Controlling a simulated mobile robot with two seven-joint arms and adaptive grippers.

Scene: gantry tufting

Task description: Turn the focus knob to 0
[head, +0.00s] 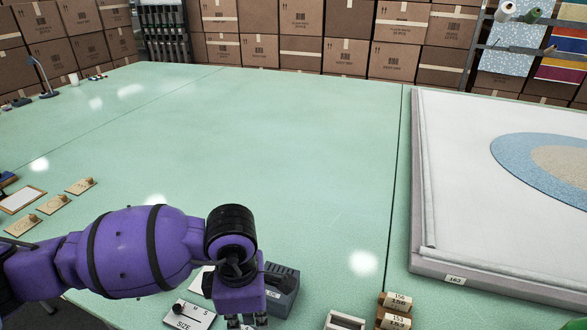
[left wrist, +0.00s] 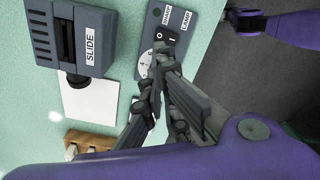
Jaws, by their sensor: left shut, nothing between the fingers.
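In the left wrist view, a dark control panel (left wrist: 154,15) carries a white dial (left wrist: 145,64) with the numerals 4 and 6 showing. My left gripper (left wrist: 158,82) is shut and empty, over the dial's lower right part. Its fingers hide the rest of the dial and any knob or pointer there, so I cannot tell the setting or whether they touch it. In the head view my left gripper (head: 246,320) points down at the bottom edge, its tips cut off. At the top right of the wrist view, purple and grey parts seem to be my right arm and gripper (left wrist: 243,20).
A black rocker switch (left wrist: 165,40) sits beside the dial, near a LAMP label. A grey box marked SLIDE (left wrist: 75,38) and a white sheet (left wrist: 90,97) lie to the left. In the head view a SIZE panel (head: 190,314) is close by; the green table (head: 300,130) is clear beyond.

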